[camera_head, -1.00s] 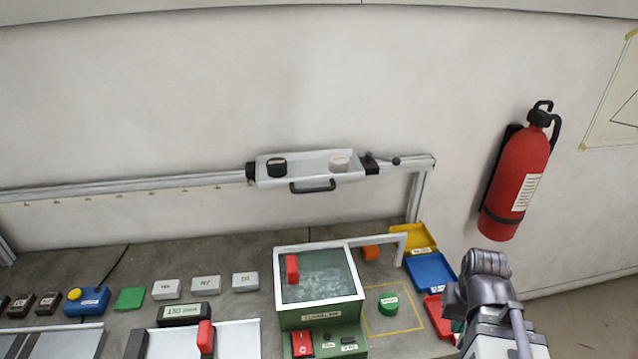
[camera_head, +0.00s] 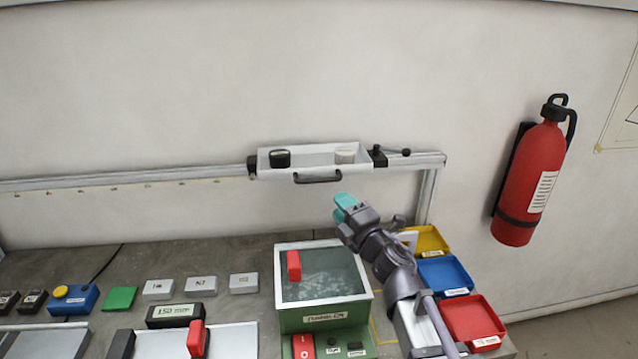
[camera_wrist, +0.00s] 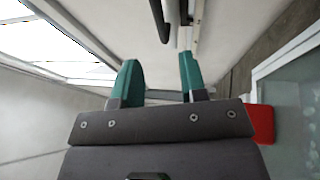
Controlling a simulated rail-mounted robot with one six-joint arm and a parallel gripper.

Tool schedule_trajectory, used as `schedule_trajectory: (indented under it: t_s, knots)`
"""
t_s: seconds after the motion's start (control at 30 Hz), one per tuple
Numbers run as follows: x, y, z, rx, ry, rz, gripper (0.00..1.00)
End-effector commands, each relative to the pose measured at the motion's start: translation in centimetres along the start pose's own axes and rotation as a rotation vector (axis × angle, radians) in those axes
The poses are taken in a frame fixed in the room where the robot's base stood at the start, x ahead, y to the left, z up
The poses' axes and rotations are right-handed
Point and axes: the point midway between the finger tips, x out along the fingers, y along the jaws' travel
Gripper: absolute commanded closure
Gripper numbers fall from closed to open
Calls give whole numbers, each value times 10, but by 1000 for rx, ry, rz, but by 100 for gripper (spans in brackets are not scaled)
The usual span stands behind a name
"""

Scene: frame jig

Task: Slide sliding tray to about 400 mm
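The sliding tray (camera_head: 275,173) is a pale shallow box on the horizontal rail (camera_head: 130,182), close to the rail's right end. It holds a black round piece (camera_head: 280,158) and a whitish piece (camera_head: 345,157). A dark handle (camera_head: 318,178) is on its front. My gripper (camera_head: 345,207), with teal fingers, is below and slightly right of the handle, apart from it. In the wrist view my gripper (camera_wrist: 161,78) is open with nothing between its fingers. The dark handle (camera_wrist: 160,20) shows beyond the fingertips there.
A clamp lever (camera_head: 393,152) sits right of the tray. Below is a green box with a glass lid (camera_head: 322,275) and a red handle. Yellow, blue and red bins (camera_head: 474,318) stand at right. A fire extinguisher (camera_head: 530,185) hangs on the wall. The rail left of the tray is clear.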

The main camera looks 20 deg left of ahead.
Motion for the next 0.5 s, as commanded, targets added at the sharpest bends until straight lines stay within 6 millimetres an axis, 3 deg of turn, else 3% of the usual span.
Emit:
schedule_trajectory:
  t_s: [0.23,0.5]
  knots:
    - [16,1,2,1,-4,0,61]
    - [78,1,3,3,-5,0,61]
